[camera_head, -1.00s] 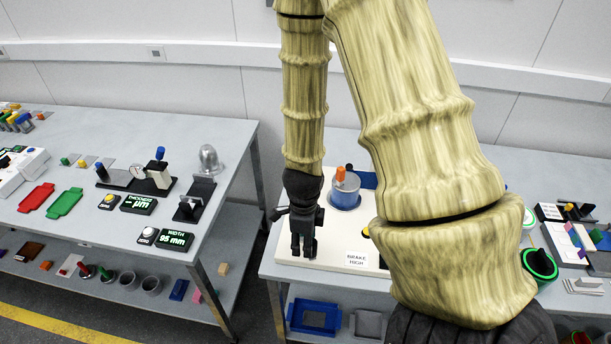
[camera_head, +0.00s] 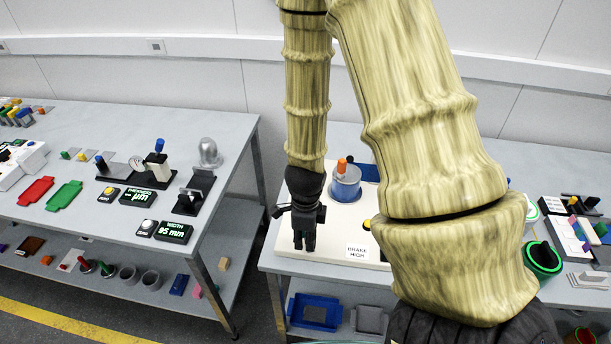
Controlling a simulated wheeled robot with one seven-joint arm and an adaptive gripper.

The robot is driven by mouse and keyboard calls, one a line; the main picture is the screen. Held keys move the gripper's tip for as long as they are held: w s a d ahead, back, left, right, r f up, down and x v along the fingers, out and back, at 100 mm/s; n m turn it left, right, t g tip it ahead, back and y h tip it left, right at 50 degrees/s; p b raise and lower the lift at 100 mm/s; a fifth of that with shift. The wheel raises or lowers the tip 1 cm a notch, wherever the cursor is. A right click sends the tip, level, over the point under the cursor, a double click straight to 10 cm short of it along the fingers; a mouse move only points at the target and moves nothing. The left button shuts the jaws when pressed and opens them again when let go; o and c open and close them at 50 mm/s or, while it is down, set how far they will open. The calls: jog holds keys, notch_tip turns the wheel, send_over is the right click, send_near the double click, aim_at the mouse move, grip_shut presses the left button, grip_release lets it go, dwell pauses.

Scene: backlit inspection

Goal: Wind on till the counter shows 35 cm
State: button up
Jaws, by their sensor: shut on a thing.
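The winding unit has a white base (camera_head: 345,257) on the right-hand bench, with a small plate (camera_head: 357,252) reading "BRAKE HIGH" on its front. A blue-and-grey drum (camera_head: 346,186) stands on it with an orange knob (camera_head: 342,165) on top. My gripper (camera_head: 304,246) points down over the base's front left part, left of the drum and the plate. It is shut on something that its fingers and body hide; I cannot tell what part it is. I cannot see a length counter; my arm covers the right part of the unit.
A left bench holds gauges, including a green "95 mm" width display (camera_head: 174,232). A gap with the floor separates the benches. A blue tray (camera_head: 314,312) lies on the shelf below. A green-rimmed cup (camera_head: 543,258) stands on the right, beyond my arm.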

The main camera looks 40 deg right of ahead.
jog(key=shift+w, duration=0.15)
jog(key=shift+w+a+r+p, duration=0.15)
jog(key=shift+w+a+p, duration=0.55)
jog(key=shift+w+a, duration=0.45)
jog(key=shift+a, duration=0.05)
jog(key=shift+w+a+p, duration=0.25)
jog(key=shift+w+p, duration=0.25)
jog(key=shift+p, duration=0.05)
jog(key=shift+w+a+p, duration=0.25)
jog(key=shift+w+p, duration=0.25)
jog(key=shift+w+a, duration=0.1)
jog(key=shift+w, duration=0.35)
jog(key=shift+a, duration=0.1)
